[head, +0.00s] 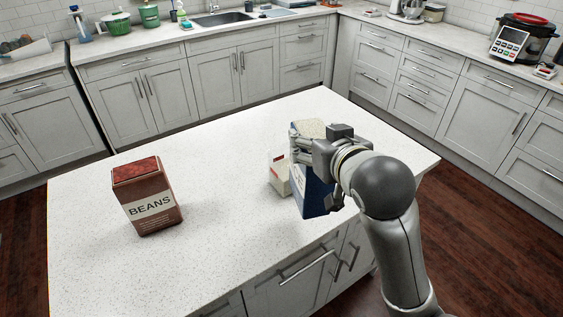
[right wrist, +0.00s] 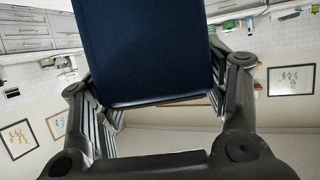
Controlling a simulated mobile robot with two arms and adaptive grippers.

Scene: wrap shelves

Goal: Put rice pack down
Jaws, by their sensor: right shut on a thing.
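The rice pack is a tall box with a blue side (head: 314,192) and a pale speckled top; its lettering cannot be read. My right gripper (head: 308,148) is shut on its upper part, and the arm comes in from the right. In the right wrist view the pack's dark blue face (right wrist: 145,50) fills the space between the two fingers (right wrist: 160,95). The pack is upright at the near right part of the white island counter (head: 225,185). I cannot tell whether its base touches the counter. My left gripper is not in view.
A small cream and red box (head: 279,178) stands just left of the pack, partly hidden by it. A brown beans box (head: 147,197) stands on the left of the island. The counter between them is clear. Cabinets (head: 170,85) and back worktops surround the island.

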